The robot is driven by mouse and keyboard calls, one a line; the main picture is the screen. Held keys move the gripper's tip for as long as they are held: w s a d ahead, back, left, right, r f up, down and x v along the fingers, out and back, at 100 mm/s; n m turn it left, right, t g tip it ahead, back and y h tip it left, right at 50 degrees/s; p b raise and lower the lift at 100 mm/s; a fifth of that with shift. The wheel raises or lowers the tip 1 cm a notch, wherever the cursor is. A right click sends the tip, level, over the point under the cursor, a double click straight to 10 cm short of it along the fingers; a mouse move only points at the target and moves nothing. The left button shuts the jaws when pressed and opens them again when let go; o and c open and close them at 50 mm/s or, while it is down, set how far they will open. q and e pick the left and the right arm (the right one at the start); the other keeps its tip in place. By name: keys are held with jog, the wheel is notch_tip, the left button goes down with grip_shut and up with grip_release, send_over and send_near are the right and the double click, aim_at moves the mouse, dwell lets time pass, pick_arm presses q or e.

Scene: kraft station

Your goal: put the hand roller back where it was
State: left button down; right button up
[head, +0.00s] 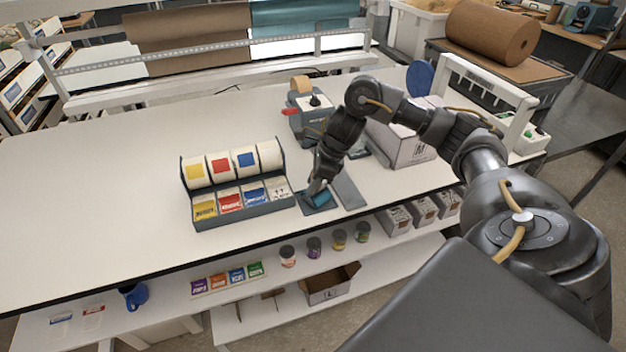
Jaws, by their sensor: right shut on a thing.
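My right gripper (317,186) points down near the front of the white table (100,170). It is shut on the hand roller, of which a blue part (321,199) shows just below the fingers. The roller is at a dark flat pad or rest (318,209), right of the label dispenser. I cannot tell whether it touches the pad. The fingers and wrist hide most of the roller. My left gripper is not in view.
The dispenser (240,210) with label rolls and card packs stands close left. A grey strip (348,191) lies close right. A tape machine (309,115) and a white carton (405,150) stand behind. The table's left part is clear. Jars and boxes sit on the shelf below.

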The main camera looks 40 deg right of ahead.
jog(key=shift+f+b, duration=0.2)
jog(key=shift+b, duration=0.1)
jog(key=o, duration=0.9)
jog(key=shift+c, duration=0.2)
jog(key=shift+r, duration=0.1)
jog(key=shift+r+p, duration=0.15)
jog(key=shift+p, duration=0.15)
jog(key=p+v, duration=0.1)
jog(key=v, duration=1.1)
